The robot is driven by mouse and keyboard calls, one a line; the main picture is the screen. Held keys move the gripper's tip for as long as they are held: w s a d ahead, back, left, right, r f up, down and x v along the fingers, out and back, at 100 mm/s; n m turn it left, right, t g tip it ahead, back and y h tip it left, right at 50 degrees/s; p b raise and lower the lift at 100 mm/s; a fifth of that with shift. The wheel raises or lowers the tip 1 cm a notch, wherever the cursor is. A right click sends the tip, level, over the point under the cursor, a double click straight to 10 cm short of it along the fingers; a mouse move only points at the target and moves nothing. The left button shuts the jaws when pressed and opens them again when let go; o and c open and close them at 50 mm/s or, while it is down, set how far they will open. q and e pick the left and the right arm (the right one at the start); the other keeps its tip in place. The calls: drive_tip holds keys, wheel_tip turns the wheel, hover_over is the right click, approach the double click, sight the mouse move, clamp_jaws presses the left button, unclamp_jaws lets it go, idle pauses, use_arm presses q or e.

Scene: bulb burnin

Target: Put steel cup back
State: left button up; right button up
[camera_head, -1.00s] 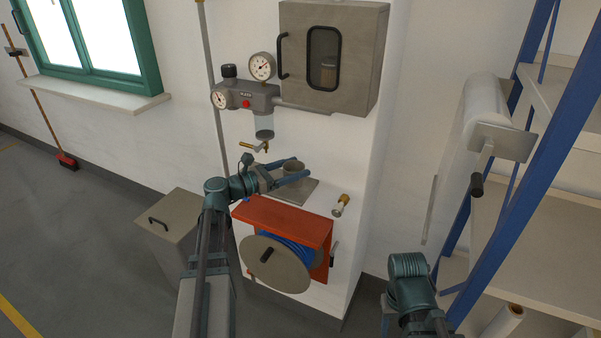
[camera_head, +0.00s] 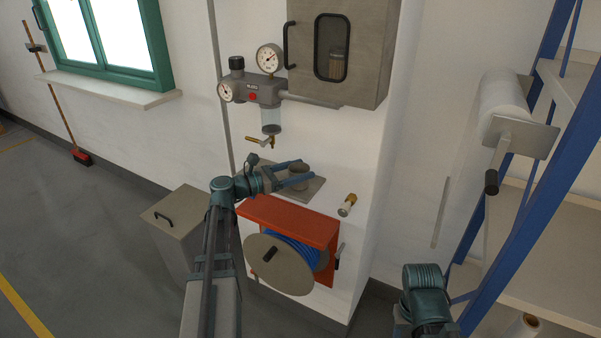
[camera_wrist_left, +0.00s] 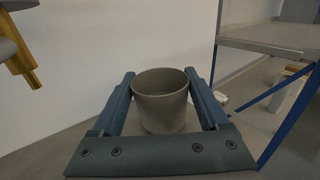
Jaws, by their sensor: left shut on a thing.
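The steel cup (camera_head: 299,172) is a small grey cup, upright between the fingers of my left gripper (camera_head: 296,173) in the head view. In the left wrist view the cup (camera_wrist_left: 161,98) shows its open rim, with a finger against each side; the gripper (camera_wrist_left: 162,84) is shut on it. A flat grey plate (camera_head: 306,190) on the wall is below and around the cup; I cannot tell whether the cup touches it. My right arm shows at the lower right, but its gripper is not in view.
A brass drain tap (camera_head: 262,142) hangs from the gauge unit (camera_head: 258,93) above the cup. A red hose reel housing (camera_head: 290,222) is below the plate. A brass fitting (camera_head: 347,205) is to the right. A grey bin (camera_head: 172,217) stands at left.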

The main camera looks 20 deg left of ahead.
use_arm(q)
drive_tip(key=shift+f, duration=0.15)
drive_tip(key=o, duration=1.4)
drive_tip(key=shift+r, duration=0.3)
drive_tip(key=v, duration=1.2)
drive_tip(key=shift+f, duration=0.15)
